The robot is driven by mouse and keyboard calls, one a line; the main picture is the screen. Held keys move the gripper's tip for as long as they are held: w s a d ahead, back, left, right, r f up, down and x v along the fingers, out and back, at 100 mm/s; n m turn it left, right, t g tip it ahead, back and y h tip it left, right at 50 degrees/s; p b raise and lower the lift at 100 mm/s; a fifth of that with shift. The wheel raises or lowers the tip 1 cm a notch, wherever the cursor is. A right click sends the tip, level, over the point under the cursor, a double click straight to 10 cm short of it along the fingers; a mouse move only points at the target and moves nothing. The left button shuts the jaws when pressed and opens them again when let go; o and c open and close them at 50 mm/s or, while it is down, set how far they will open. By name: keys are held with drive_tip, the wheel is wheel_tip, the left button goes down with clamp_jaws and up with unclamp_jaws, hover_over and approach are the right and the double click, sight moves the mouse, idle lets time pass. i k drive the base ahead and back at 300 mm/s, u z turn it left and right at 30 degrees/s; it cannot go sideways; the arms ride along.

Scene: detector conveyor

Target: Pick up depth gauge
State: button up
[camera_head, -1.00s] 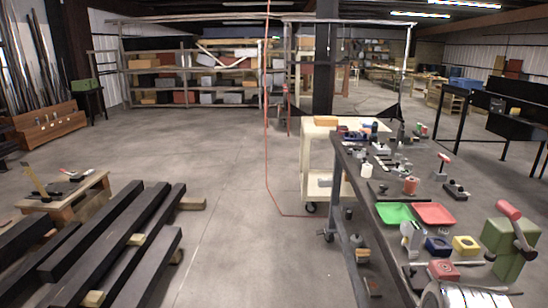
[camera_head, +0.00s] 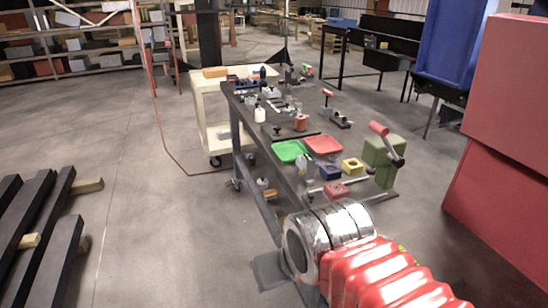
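The dark workbench (camera_head: 268,160) holds many small tools and parts. I cannot tell for certain which of them is the depth gauge. A slim metal tool (camera_head: 323,187) lies near the bench's front edge, beside a blue block (camera_head: 330,172) and a red block (camera_head: 336,191). Smaller metal and dark pieces lie farther back, too small to name. My arm, with a silver cylinder and red ribbed sleeve, shows at the bottom right, in front of the bench's near end. I cannot make out gripper fingers.
A green tray (camera_head: 290,150), a red tray (camera_head: 323,144), a yellow block (camera_head: 352,167) and a green vise-like device (camera_head: 382,160) stand on the bench. A cream cart (camera_head: 205,108) adjoins it. Dark beams (camera_head: 50,225) lie left. Red panels (camera_head: 500,190) stand right. Open floor lies between.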

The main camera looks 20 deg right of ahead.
sight(306, 162)
drive_tip(key=z, duration=0.85)
